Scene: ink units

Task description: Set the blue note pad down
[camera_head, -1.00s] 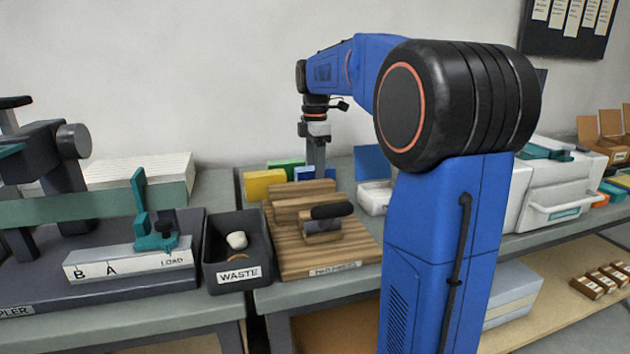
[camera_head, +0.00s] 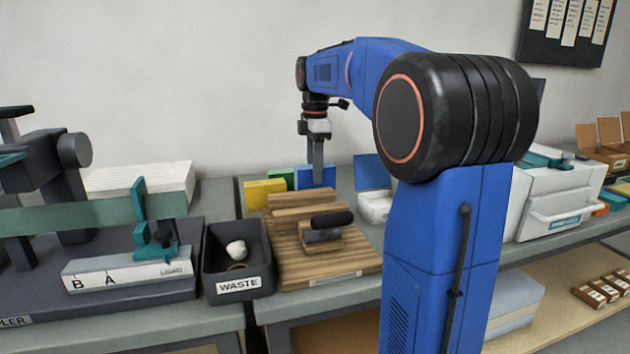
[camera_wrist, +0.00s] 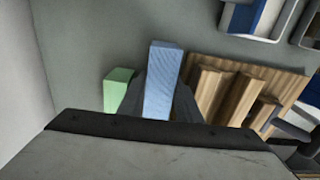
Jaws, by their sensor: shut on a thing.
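The blue note pad (camera_head: 302,180) is upright between the fingers of my gripper (camera_head: 316,180), behind the wooden press. In the wrist view the blue note pad (camera_wrist: 163,80) stands between the two dark fingers (camera_wrist: 163,100), which are shut on it. A green pad (camera_head: 281,180) is just left of it, and a yellow pad (camera_head: 264,194) is further left and nearer. The green pad also shows in the wrist view (camera_wrist: 118,92). The lower edge of the blue pad is hidden behind the wooden press, so I cannot tell how far it is above the bench.
The wooden press (camera_head: 330,262) with a dark handle stands in front of the pads. A black waste bin (camera_head: 212,262) is to its left. A white box with a blue lid (camera_head: 374,170) is to the right. Bare grey bench (camera_wrist: 190,30) shows behind the pads.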

